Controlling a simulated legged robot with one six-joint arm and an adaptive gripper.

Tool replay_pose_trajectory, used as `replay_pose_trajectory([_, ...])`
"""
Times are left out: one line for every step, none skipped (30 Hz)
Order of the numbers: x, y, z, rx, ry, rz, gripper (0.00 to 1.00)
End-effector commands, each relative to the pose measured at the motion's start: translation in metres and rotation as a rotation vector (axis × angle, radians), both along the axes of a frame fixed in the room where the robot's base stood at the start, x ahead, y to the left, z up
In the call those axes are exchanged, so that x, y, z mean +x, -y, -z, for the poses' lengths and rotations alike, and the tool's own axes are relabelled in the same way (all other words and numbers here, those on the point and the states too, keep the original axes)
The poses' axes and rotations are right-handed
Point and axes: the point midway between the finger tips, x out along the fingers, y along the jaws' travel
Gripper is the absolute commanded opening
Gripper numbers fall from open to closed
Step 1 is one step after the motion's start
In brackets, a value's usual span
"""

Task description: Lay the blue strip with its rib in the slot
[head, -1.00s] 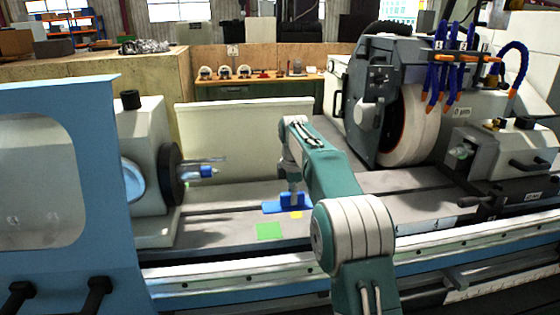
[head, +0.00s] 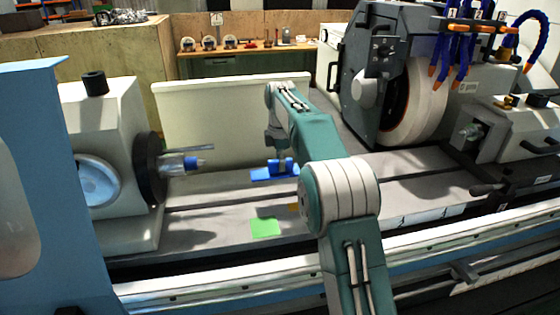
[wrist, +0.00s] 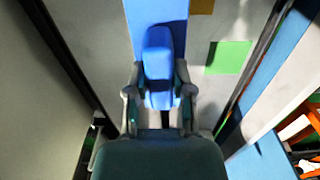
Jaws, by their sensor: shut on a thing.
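The blue strip (head: 262,174) shows in the head view over the grey machine bed, and my arm partly covers it. In the wrist view the flat strip (wrist: 157,11) runs to the top edge, with a raised blue block (wrist: 158,60) on it. My gripper (wrist: 159,92) is shut on this block, one finger on each side. In the head view my gripper (head: 278,155) is at the strip. A dark slot (wrist: 70,62) runs along the bed, left of the strip in the wrist view. The rib under the strip is hidden. I cannot tell the gap to the bed.
A green square (head: 265,228) and a yellow-orange patch (head: 293,207) lie on the bed nearer the front. The chuck (head: 150,168) with its protruding bar stands left, the grinding wheel (head: 415,100) right. A pale panel (head: 225,110) stands behind.

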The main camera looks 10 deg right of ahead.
Motion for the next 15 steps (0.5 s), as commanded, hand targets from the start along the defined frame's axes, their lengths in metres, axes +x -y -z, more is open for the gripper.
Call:
replay_pose_trajectory([0.000,0.000,0.000,0.000,0.000,0.000,0.00])
replay_pose_trajectory([0.000,0.000,0.000,0.000,0.000,0.000,0.00])
replay_pose_trajectory([0.000,0.000,0.000,0.000,0.000,0.000,0.00])
replay_pose_trajectory([0.000,0.000,0.000,0.000,0.000,0.000,0.00])
replay_pose_trajectory([0.000,0.001,0.000,0.001,-0.001,0.000,0.00])
replay_pose_trajectory([0.001,0.002,-0.001,0.002,-0.001,0.001,0.00])
replay_pose_trajectory([0.000,0.002,0.001,0.002,-0.002,0.000,0.00])
replay_pose_trajectory([0.000,0.002,0.002,0.002,-0.003,0.000,0.00])
replay_pose_trajectory([0.000,0.002,0.005,0.002,-0.004,0.000,0.00])
replay_pose_trajectory([0.000,0.002,0.008,0.002,-0.003,0.000,0.00])
replay_pose_trajectory([0.000,0.002,0.010,0.002,-0.003,0.000,0.00])
replay_pose_trajectory([0.000,0.002,0.013,0.002,-0.004,0.000,0.00])
replay_pose_trajectory([0.000,0.002,0.016,0.002,-0.004,0.000,0.00])
replay_pose_trajectory([0.000,0.002,0.019,0.002,-0.004,0.000,0.00])
replay_pose_trajectory([0.000,0.002,0.022,0.002,-0.003,0.000,0.00])
